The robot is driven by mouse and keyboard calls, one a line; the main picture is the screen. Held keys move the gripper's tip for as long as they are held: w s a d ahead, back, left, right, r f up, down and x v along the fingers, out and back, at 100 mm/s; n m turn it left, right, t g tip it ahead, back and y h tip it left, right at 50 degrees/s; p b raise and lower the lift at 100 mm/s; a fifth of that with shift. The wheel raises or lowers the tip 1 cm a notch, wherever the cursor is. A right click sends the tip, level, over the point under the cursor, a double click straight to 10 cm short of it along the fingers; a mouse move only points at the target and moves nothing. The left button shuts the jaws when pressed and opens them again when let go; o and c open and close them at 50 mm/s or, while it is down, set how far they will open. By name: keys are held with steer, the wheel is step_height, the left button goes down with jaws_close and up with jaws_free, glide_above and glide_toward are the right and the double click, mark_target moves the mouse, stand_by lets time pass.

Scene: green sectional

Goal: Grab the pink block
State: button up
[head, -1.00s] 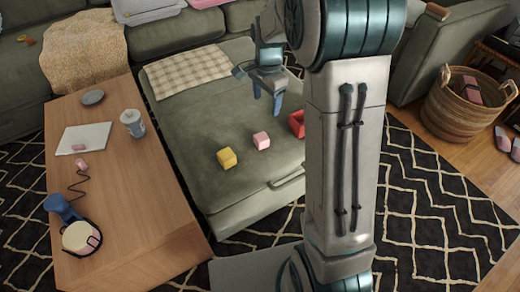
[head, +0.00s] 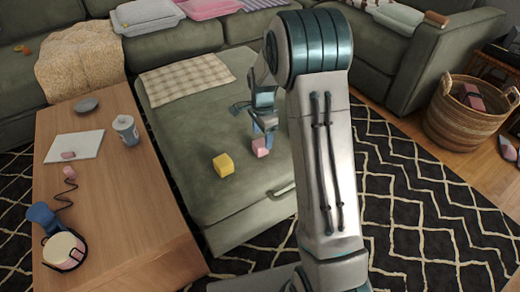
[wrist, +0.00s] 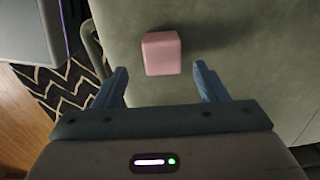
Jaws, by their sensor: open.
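My gripper (wrist: 158,76) is open and empty, one blue finger on each side. In the head view my gripper (head: 264,130) hangs just above and behind the block.
A yellow block (head: 223,165) sits left of the pink one. A wooden table (head: 115,200) on the left holds a cup (head: 126,130), a white sheet (head: 76,146) and headphones (head: 64,250). A checkered cloth (head: 186,78) lies at the back of the seat. A wicker basket (head: 465,120) stands at the right.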

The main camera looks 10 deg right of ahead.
mark_target(261, 143)
steer(key=f, duration=0.1)
steer(key=f+b, duration=0.1)
steer(key=f, duration=0.1)
steer(key=f+b, duration=0.1)
steer(key=f, duration=0.1)
steer(key=shift+a, duration=0.25)
steer(key=c, duration=1.1)
steer(key=shift+o, duration=0.2)
steer(key=shift+r, duration=0.1)
